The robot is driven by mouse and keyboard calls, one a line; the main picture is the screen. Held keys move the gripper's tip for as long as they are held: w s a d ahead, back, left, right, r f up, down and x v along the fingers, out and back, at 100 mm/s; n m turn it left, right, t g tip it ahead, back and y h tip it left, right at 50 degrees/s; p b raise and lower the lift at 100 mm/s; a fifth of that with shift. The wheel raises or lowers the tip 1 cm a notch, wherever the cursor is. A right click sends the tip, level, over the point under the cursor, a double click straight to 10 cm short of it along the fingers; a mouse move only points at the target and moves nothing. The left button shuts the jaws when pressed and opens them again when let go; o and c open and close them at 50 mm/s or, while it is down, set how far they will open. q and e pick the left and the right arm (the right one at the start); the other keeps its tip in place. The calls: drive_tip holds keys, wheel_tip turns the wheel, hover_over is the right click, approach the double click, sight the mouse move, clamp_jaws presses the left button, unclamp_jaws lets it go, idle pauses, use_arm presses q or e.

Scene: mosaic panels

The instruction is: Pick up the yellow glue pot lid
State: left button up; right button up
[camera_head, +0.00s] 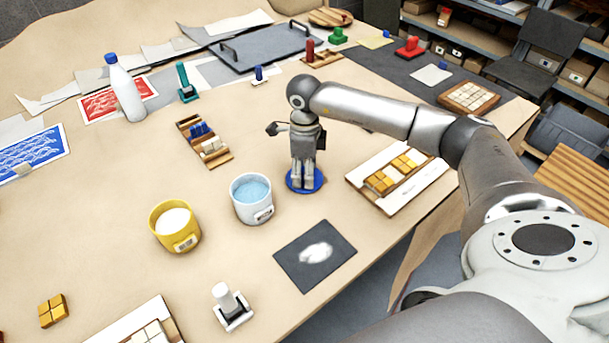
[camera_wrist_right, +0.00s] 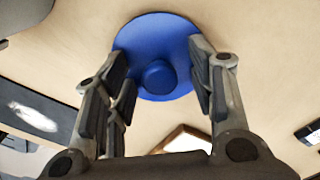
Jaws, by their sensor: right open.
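My right gripper (camera_head: 303,182) points down over a round blue lid (camera_head: 318,188) on the table. In the right wrist view my open right gripper (camera_wrist_right: 160,65) has its fingers on either side of the lid's round knob, with gaps on both sides. The blue lid (camera_wrist_right: 150,35) looks flat on the table. A yellow pot (camera_head: 175,241) stands open with white contents at the left. A pale pot (camera_head: 252,212) with light blue contents stands open nearer the gripper. I see no yellow lid. My left gripper is not in view.
A dark mat with a white smear (camera_head: 315,256) lies in front of the lid. A board with yellow tiles (camera_head: 393,178) lies at its right. A wooden rack (camera_head: 205,140) and a white bottle (camera_head: 126,90) stand further left. Bare table surrounds the lid.

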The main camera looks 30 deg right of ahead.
drive_tip(key=c, duration=1)
drive_tip(key=shift+r, duration=0.1)
